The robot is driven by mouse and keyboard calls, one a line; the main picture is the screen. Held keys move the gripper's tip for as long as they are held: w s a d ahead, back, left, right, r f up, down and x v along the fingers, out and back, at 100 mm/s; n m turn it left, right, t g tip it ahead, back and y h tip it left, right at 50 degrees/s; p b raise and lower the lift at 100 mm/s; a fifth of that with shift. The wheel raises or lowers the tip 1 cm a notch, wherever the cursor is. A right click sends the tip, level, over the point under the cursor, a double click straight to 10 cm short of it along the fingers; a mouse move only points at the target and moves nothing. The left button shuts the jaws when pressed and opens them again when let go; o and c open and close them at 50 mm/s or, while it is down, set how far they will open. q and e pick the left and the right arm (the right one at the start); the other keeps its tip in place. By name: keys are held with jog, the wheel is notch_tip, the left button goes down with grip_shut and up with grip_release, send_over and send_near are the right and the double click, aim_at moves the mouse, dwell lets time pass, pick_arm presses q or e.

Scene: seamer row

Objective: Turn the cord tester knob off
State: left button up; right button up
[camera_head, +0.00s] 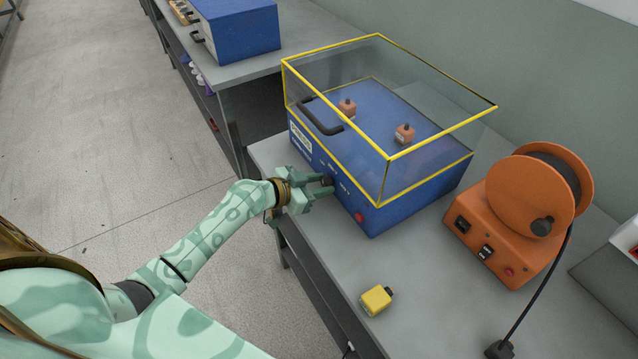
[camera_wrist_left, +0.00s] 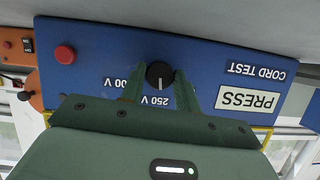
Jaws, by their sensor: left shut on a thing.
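The cord tester (camera_head: 408,205) is a blue box with a clear yellow-edged cover, standing on the grey bench. Its front panel shows upside down in the left wrist view (camera_wrist_left: 110,50). The black knob (camera_wrist_left: 159,74) has a white pointer line aimed toward the "250 V" label in that view. My left gripper (camera_head: 328,185) is at the front panel, and its green fingers (camera_wrist_left: 158,85) are on both sides of the knob, shut on it. In the head view the fingers mostly hide the knob. My right gripper is out of view.
A red button (camera_head: 359,216) sits on the tester's front, right of the knob. An orange cord reel unit (camera_head: 505,225) stands to the right. A yellow block (camera_head: 376,300) lies on the bench front. Bare bench lies between them.

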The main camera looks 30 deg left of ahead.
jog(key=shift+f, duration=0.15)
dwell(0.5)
pick_arm(q)
jog(key=shift+a+f+n+g+h+b, duration=0.1)
jog(key=shift+f+n+g+h+b, duration=0.25)
jog(key=shift+n+b, duration=0.6)
jog(key=n+h+b, duration=0.2)
jog(key=n+b, duration=0.1)
jog(key=b, duration=0.2)
jog(key=shift+w+a+g+b, duration=0.1)
jog(key=shift+g+b, duration=0.25)
jog(key=shift+r+n+h+b, duration=0.15)
jog(key=shift+n+h+b, duration=0.6)
jog(key=shift+n+b, duration=0.35)
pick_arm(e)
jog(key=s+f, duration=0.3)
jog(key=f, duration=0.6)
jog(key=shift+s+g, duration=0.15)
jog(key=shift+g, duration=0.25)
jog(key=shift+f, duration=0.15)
pick_arm(q)
jog(key=shift+r, duration=0.1)
jog(key=o, duration=1)
jog(key=shift+c, duration=0.2)
